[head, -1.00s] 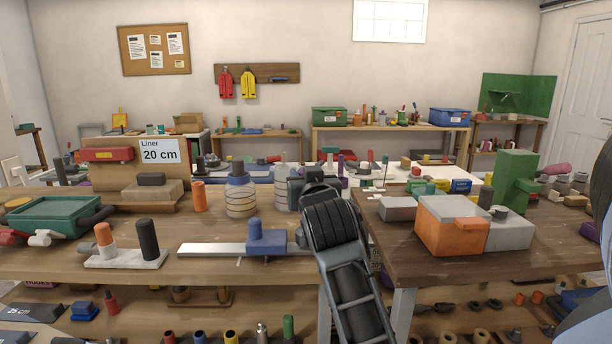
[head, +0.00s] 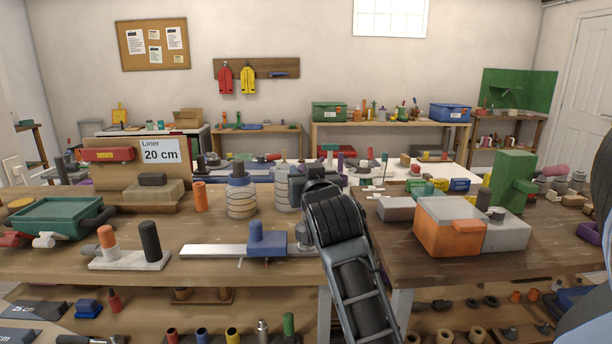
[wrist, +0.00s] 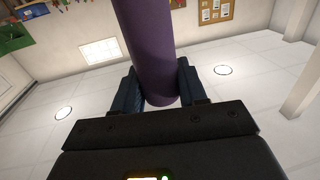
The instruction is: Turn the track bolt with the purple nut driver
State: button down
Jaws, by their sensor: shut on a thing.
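In the wrist view, my gripper (wrist: 160,92) is shut on a thick purple cylinder (wrist: 150,45), which looks like the handle of the purple nut driver. It runs up out of the picture between the two dark fingers, so its working end is hidden. In the head view, my dark arm reaches up over the middle workbench, and its wrist covers the gripper and driver. A flat silver rail (head: 213,251) with a blue block (head: 266,242) at its right end lies on that bench. I cannot make out the track bolt for certain.
Two banded jars, one at left (head: 241,197), stand behind the rail. A white base (head: 130,260) holds an orange and a black peg. A green tray (head: 58,216) is at far left. On the right bench stand an orange box (head: 450,238) and a green block (head: 514,180).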

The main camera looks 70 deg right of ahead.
jog(key=shift+r+p, duration=2.15)
jog(key=shift+r, duration=0.55)
jog(key=shift+t+p, duration=0.3)
jog(key=shift+p, duration=0.1)
jog(key=n+t+y+p, duration=0.1)
jog(key=p, duration=0.2)
jog(key=shift+r+n+t+y, duration=0.1)
jog(key=shift+n+t+y, duration=0.2)
jog(key=shift+n+t, duration=0.1)
jog(key=shift+n+t+y+p, duration=0.5)
jog(key=shift+t+p, duration=0.1)
jog(key=shift+p, duration=0.05)
jog(key=shift+f+y, duration=0.2)
jog(key=shift+y, duration=0.1)
jog(key=n+t+y+b, duration=0.1)
jog(key=n+y, duration=0.1)
jog(key=n+t+y+b, duration=0.1)
jog(key=n+t+y, duration=0.1)
jog(key=shift+s+d+f+t+y, duration=0.1)
jog(key=shift+d+t+y, duration=0.05)
jog(key=shift+t+y, duration=0.2)
jog(key=n+t+y, duration=0.1)
jog(key=n+y, duration=0.2)
jog(key=y, duration=0.1)
jog(key=shift+y+b, duration=0.35)
jog(key=shift+b, duration=0.05)
jog(key=shift+n+t+y, duration=0.25)
jog(key=shift+n+y, duration=0.35)
jog(key=shift+y, duration=0.2)
